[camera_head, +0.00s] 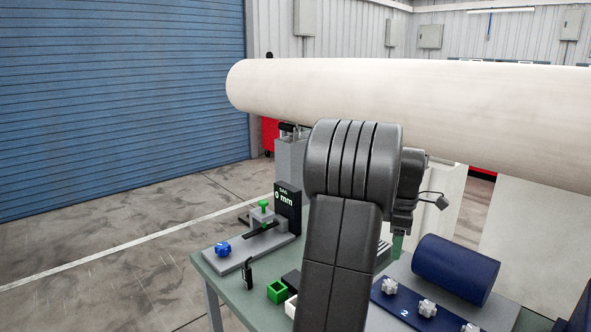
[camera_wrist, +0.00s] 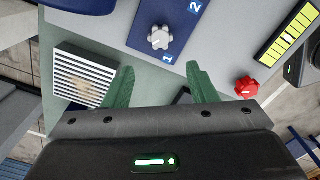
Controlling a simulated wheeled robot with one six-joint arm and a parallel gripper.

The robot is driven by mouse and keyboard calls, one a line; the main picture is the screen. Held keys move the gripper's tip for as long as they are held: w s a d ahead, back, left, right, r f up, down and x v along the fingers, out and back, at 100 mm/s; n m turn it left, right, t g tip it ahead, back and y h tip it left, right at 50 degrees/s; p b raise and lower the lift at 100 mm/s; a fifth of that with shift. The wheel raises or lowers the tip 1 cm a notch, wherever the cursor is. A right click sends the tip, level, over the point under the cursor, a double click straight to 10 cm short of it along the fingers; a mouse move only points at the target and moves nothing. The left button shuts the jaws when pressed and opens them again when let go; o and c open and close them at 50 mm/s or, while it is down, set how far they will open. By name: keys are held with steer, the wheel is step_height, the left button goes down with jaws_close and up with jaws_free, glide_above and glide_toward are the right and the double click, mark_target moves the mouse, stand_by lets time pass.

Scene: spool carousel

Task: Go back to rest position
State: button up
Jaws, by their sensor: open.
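My gripper (camera_wrist: 162,82) shows in the wrist view with its two green fingers spread apart. Nothing is held between them. Beyond the fingers lie the grey-green tabletop (camera_wrist: 120,50) and a blue panel (camera_wrist: 182,22) with a white knob (camera_wrist: 159,38) and the numbers 1 and 2. In the head view my dark arm stands in front of the table and hides most of the gripper. Only a small green part of a finger (camera_head: 397,246) shows beside the arm.
In the head view a large pale roll (camera_head: 420,110) spans the area behind my arm. A dark blue cylinder (camera_head: 455,268) lies at the table's right. Open floor (camera_head: 100,250) lies left of the table.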

mark_target(391, 283)
step_height(391, 283, down, 12)
steer(key=shift+r+p, duration=0.1)
steer(key=shift+p, duration=0.35)
steer(key=shift+f, duration=0.2)
steer(key=m, duration=1)
steer(key=shift+r+m, duration=0.1)
steer(key=shift+m, duration=0.3)
steer(key=m, duration=0.5)
steer(key=shift+d, duration=0.1)
steer(key=shift+m+p, duration=0.3)
steer(key=shift+m, duration=2.1)
steer(key=shift+r, duration=0.1)
